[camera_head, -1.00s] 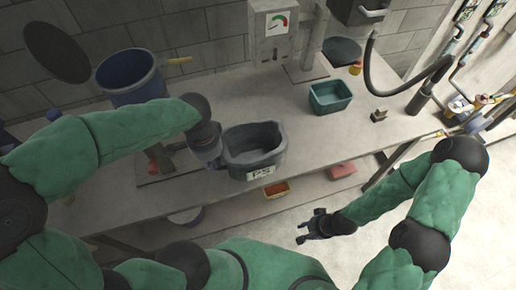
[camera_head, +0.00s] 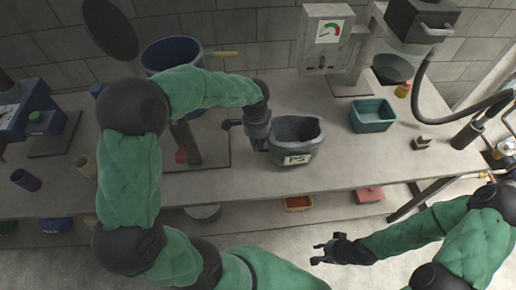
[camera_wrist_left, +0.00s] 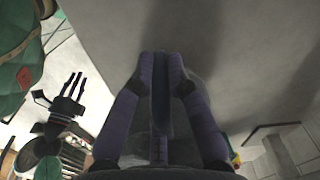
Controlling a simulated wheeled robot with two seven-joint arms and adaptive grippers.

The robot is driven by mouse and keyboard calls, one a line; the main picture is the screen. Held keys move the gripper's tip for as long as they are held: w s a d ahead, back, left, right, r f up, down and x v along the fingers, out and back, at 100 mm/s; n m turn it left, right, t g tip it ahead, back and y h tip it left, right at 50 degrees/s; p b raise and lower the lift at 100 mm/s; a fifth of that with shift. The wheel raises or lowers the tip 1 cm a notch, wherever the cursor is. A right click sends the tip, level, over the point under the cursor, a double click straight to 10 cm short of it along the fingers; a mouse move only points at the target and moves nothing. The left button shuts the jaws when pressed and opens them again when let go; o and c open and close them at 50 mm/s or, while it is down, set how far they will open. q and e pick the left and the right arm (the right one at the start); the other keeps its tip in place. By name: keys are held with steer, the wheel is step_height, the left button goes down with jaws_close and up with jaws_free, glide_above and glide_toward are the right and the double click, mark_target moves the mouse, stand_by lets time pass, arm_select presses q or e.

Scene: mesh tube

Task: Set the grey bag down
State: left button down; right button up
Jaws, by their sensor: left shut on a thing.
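The grey bag (camera_head: 297,133) is an open-topped dark grey container with a white PS label on its front. It appears upright over the front part of the bench (camera_head: 345,172). I cannot tell whether its bottom touches the bench top. My left gripper (camera_head: 262,143) is shut on the bag's left side. In the left wrist view the two fingers (camera_wrist_left: 161,65) close on a thin dark piece, and the rest of the bag is hard to make out. My right gripper (camera_head: 323,254) is open and empty, in front of the bench and away from the bag.
A teal tub (camera_head: 372,116) stands right of the bag, with bare bench between. A gauge box (camera_head: 325,40) and a blue bucket (camera_head: 172,54) are behind. A small block (camera_head: 421,143) and hose lie to the right. Red and orange trays (camera_head: 298,203) sit on the shelf below.

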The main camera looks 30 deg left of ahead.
arm_select(q)
steer(key=shift+w+f, duration=0.2)
steer(key=shift+f, duration=0.1)
steer(key=shift+w+f+b, duration=0.2)
steer(key=shift+f+b, duration=0.3)
steer(key=shift+f, duration=1.15)
steer(key=shift+f, duration=0.2)
steer(key=c, duration=1.2)
jaws_free()
step_height(320, 180, up, 12)
steer(key=p, duration=0.3)
steer(key=shift+s+a+r, duration=0.1)
steer(key=shift+a+r, duration=0.05)
steer(key=shift+r, duration=0.05)
